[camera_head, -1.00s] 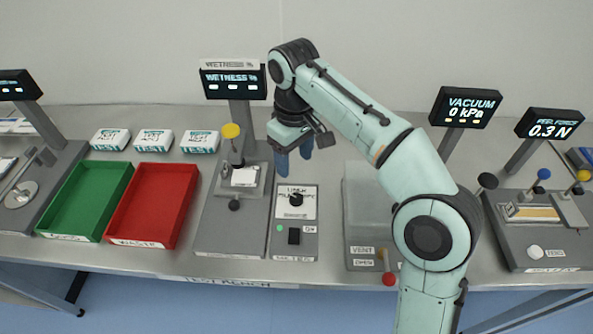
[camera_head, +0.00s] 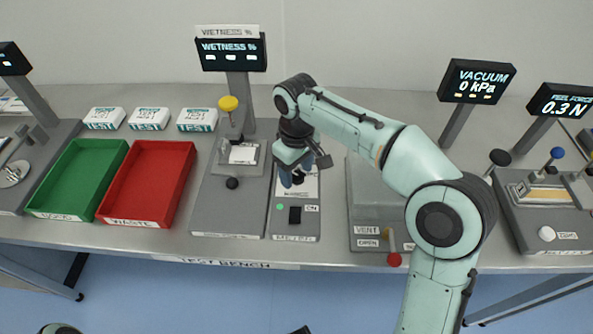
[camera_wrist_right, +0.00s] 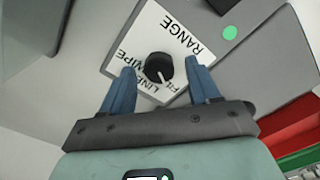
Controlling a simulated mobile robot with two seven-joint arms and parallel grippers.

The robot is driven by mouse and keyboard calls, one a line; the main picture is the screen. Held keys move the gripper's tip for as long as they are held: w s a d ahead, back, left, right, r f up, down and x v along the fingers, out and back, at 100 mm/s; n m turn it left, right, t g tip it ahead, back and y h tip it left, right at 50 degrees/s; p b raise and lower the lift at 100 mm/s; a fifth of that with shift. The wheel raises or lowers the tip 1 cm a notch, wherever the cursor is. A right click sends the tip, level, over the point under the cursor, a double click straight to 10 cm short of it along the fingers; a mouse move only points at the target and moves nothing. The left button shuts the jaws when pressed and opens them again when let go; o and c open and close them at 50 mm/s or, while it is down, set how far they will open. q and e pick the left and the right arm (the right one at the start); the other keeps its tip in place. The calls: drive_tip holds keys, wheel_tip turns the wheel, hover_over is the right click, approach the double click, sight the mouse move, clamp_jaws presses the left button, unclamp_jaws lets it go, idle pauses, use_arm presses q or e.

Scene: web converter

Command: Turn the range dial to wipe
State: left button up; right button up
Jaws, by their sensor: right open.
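The range dial is a black round knob (camera_wrist_right: 158,66) with a white pointer mark, on a white plate (camera_wrist_right: 183,33) lettered RANGE, WIPE, LINE and a partly hidden label. In the right wrist view the pointer faces the gripper side, toward the partly hidden label and away from WIPE. My right gripper (camera_wrist_right: 161,76) is open, its blue fingers on either side of the knob; I cannot tell whether they touch it. In the head view the right gripper (camera_head: 293,179) is over the grey meter box (camera_head: 283,222) and mostly hides the dial. My left gripper is not in view.
A black switch (camera_head: 295,214) and a green light sit on the same box. The wetness station (camera_head: 228,205) stands close on its left, the vacuum unit (camera_head: 370,205) on its right. Red (camera_head: 118,218) and green (camera_head: 48,211) trays lie further left.

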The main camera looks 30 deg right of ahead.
drive_tip(key=shift+f, duration=0.1)
drive_tip(key=c, duration=1)
drive_tip(key=shift+c, duration=0.2)
